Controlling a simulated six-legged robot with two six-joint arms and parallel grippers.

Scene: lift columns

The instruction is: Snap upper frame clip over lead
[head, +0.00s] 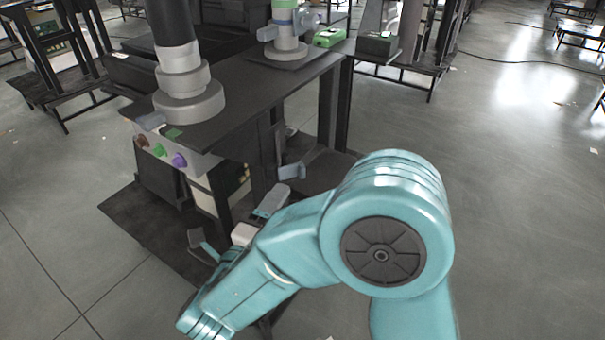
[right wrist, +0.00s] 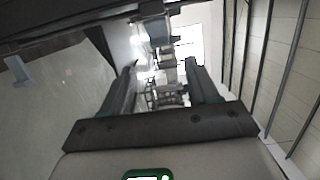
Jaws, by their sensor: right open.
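My right arm, teal, crosses the head view, and its gripper (head: 271,201) is low in front of the dark frame of the workbench, partly hidden behind the arm. A blue-grey clip-like bracket (head: 291,171) sticks out from the frame just beyond the gripper. A similar blue-grey lever (head: 203,243) is lower left of it. I cannot tell which is the upper frame clip, and I cannot make out the lead. My left gripper is not in view.
The dark bench top (head: 235,115) carries a grey-black column (head: 180,75) and a second column (head: 287,45) with green parts. Open floor (head: 510,190) lies to the right.

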